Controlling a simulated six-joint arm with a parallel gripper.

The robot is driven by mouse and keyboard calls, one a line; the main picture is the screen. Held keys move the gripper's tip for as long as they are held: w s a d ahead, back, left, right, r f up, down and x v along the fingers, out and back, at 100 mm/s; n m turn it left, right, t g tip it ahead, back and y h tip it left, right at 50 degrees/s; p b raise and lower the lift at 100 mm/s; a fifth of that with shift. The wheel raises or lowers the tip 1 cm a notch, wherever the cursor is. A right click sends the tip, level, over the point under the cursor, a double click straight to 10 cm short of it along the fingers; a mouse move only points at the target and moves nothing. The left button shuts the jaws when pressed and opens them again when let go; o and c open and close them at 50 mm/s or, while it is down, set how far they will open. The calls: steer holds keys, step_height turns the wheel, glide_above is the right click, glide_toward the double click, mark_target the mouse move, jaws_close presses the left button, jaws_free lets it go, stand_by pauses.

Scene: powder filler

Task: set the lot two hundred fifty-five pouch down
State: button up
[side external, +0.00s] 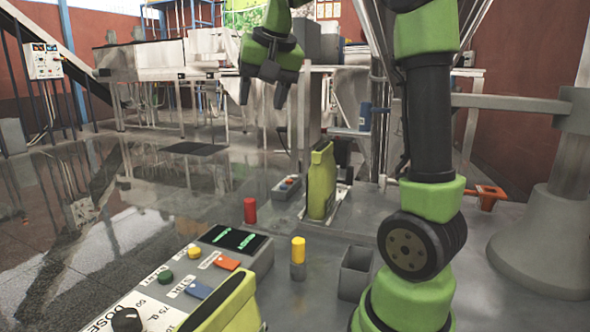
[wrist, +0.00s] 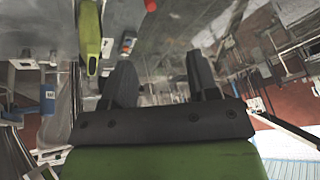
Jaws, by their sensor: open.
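My gripper (side external: 264,98) is open and raised in the upper middle of the side external view. In the wrist view, its two fingers (wrist: 161,85) are spread with nothing between them. I cannot make out a pouch marked lot two hundred fifty-five in either view. A small blue item (side external: 365,116) stands behind my arm to the right of the gripper; it also shows at the left of the wrist view (wrist: 47,98) with a pale patch, and I cannot tell whether it is a pouch.
An upright yellow-green body (side external: 321,183) stands below my gripper's level, beside a small button box (side external: 287,186). A red cylinder (side external: 250,211), a yellow-topped cylinder (side external: 298,251) and an open grey bin (side external: 355,273) stand nearer. A control panel (side external: 190,284) fills the front.

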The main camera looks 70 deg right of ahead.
steer(key=s+a+f+n+t+y, duration=0.1)
steer(key=s+a+f+n+y, duration=0.1)
steer(key=s+a, duration=0.4)
steer(key=s+a+f+n+t+y, duration=0.1)
steer(key=s+a+f+n+y, duration=0.1)
steer(key=s+a+f+n, duration=0.2)
steer(key=s+a+f, duration=0.1)
steer(key=s+a, duration=0.2)
steer(key=a, duration=0.4)
steer(key=shift+a+n+t+y, duration=0.3)
steer(key=shift+t+y, duration=0.1)
